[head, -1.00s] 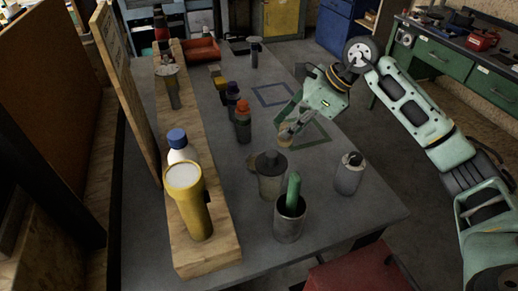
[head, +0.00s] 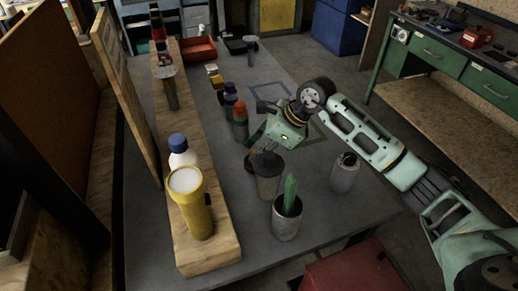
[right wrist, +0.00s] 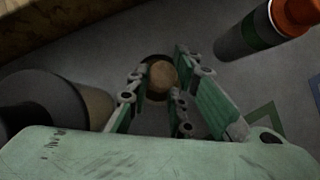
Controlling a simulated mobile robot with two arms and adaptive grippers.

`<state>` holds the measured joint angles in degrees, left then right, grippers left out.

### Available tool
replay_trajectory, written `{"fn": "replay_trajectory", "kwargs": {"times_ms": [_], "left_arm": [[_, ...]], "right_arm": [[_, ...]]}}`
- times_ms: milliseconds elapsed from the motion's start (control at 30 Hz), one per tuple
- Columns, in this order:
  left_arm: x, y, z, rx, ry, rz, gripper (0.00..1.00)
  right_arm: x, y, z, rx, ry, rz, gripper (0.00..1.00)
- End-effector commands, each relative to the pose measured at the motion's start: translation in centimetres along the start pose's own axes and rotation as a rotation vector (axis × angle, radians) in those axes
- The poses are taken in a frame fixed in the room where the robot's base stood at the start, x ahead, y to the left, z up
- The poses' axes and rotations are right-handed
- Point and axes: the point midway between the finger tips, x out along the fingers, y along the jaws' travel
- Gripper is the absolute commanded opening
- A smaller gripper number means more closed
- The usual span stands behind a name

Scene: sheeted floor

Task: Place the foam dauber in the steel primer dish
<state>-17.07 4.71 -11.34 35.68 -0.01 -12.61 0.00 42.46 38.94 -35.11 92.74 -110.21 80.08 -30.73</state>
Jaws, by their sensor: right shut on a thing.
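My right gripper (head: 262,158) is low over the grey table, just behind a dark grey canister (head: 268,178). In the right wrist view its fingers (right wrist: 158,88) are shut around a small round tan thing (right wrist: 162,76), which looks like the foam dauber. A dark rounded edge shows around its left side; I cannot tell whether this is the steel primer dish or shadow. In the head view the gripper and canister hide most of the held thing. I cannot make out the dish clearly. My left gripper is not in view.
The canister stands close, at the left in the right wrist view (right wrist: 45,105). An orange-capped bottle (head: 240,122) stands behind. A wooden shelf (head: 215,255) runs along the left.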

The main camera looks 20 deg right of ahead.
Motion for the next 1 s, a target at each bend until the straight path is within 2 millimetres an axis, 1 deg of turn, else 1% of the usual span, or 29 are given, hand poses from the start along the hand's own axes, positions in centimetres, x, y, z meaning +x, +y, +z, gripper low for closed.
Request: {"fn": "replay_trajectory", "kwargs": {"times_ms": [133,167,300,367,633,733,767,867,1000], "left_arm": [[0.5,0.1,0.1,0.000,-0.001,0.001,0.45],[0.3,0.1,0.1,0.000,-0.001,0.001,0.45],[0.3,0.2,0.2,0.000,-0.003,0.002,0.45],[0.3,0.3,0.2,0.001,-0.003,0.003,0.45],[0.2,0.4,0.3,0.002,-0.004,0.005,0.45],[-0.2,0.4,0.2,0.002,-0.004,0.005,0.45],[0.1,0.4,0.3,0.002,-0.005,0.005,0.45],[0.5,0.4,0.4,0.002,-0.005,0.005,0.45],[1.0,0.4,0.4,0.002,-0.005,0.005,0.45]], "right_arm": [[0.4,0.0,-0.3,0.000,0.001,0.000,0.00],[0.2,0.0,-0.2,0.000,0.001,-0.001,0.23],[0.2,0.0,-0.1,0.000,0.001,0.000,0.35],[0.2,0.0,-0.1,0.000,0.001,0.000,0.39],[0.1,0.0,-0.1,0.000,0.000,0.000,0.39],[-0.3,0.0,0.2,0.000,0.000,0.000,0.39],[-0.5,-0.1,0.0,0.000,0.000,-0.002,0.39],[-2.0,-0.2,0.0,-0.001,-0.001,-0.005,0.39],[-5.0,-0.2,-0.1,-0.001,0.000,-0.006,0.39]]}}
